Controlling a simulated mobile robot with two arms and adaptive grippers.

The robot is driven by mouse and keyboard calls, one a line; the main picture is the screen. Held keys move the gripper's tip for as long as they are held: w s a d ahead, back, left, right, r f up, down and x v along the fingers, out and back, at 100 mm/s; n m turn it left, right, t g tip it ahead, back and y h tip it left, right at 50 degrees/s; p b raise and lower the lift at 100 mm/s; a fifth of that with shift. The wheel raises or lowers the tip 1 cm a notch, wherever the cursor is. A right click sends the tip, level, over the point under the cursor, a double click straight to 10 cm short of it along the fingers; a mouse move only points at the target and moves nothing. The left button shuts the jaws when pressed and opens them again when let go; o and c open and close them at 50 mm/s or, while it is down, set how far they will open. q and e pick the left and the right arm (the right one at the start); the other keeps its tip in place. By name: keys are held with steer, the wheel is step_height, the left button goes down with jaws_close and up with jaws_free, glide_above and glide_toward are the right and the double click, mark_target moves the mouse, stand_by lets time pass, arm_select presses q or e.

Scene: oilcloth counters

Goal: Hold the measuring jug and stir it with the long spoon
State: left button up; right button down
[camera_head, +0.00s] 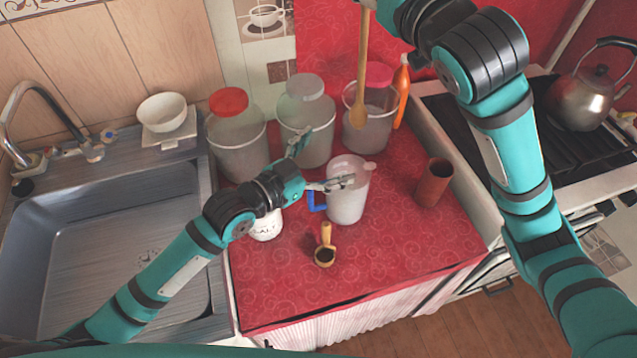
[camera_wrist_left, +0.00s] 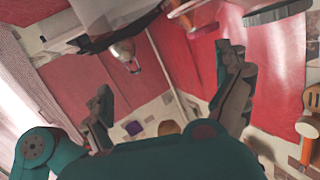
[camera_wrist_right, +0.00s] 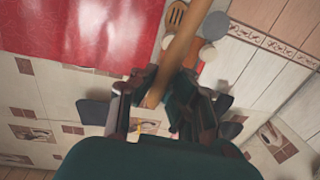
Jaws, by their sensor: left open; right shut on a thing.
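The measuring jug (camera_head: 347,204), clear and whitish with a blue handle at its left, stands upright on the red counter in the head view. My left gripper (camera_head: 318,162) is open at the jug's upper left. One finger overlaps the jug near its rim; I cannot tell if it touches. Its spread fingers also show in the left wrist view (camera_wrist_left: 168,88). The long wooden spoon (camera_head: 361,72) hangs bowl down behind the jug, in front of a lidded container. My right gripper (camera_wrist_right: 155,92) is shut on its handle (camera_wrist_right: 183,48); the head view cuts off the fingertips.
Three lidded containers (camera_head: 236,148) line the back. A white mug (camera_head: 266,228) is partly behind my left gripper. The sink (camera_head: 110,250) is left, the stove with kettle (camera_head: 585,98) right.

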mark_target(337, 194)
arm_select(q)
step_height(337, 194, down, 5)
steer(key=s+n+g+y, duration=0.1)
steer(key=s+g, duration=0.1)
steer(key=s, duration=0.1)
steer(key=x, duration=0.7)
steer(key=shift+w+a+f+g, duration=0.25)
steer(key=shift+a+f+g, duration=0.05)
steer(key=shift+f, duration=0.1)
steer(key=c, duration=1.5)
steer(key=shift+o, duration=0.2)
